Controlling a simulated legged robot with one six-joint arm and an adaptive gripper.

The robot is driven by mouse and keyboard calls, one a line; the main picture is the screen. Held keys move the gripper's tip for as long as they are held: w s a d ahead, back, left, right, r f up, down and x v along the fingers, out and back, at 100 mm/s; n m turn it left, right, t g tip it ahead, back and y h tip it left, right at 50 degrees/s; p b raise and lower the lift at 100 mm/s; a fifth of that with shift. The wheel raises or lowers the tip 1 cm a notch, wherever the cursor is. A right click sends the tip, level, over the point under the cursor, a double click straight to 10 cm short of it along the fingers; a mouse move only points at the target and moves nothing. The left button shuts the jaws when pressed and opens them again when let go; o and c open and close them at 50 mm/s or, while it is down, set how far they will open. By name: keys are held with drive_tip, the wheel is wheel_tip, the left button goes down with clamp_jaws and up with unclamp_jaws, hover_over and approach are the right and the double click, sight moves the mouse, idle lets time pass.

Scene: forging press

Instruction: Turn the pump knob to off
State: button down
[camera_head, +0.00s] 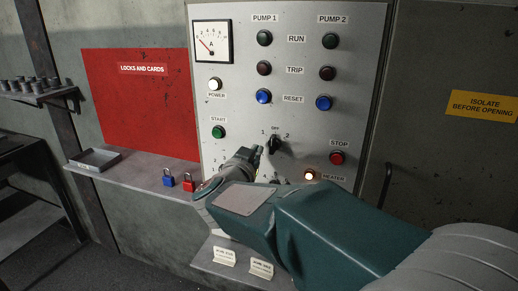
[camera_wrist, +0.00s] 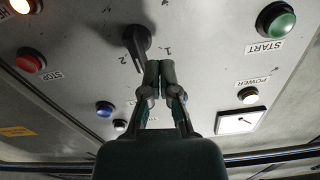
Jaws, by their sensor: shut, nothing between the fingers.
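The black pump knob (camera_head: 275,145) is on the grey panel, with 1 at its left, 2 at its right and OFF above it. In the wrist view, where the panel is upside down, the knob (camera_wrist: 136,42) is just beyond and left of my fingertips. My gripper (camera_wrist: 160,66) is shut and empty, its two fingers together. In the head view my gripper (camera_head: 257,153) is just left of the knob; whether it touches the knob is unclear. The fingers may hide the OFF label in the wrist view.
Above the knob are the blue reset buttons (camera_head: 263,96). The green start button (camera_head: 218,132) is left, the red stop button (camera_head: 337,158) right. A shelf with blue (camera_head: 168,178) and red (camera_head: 188,182) padlocks is left. My arm hides the lower panel.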

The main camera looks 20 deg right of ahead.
drive_tip(key=shift+v, duration=2.85)
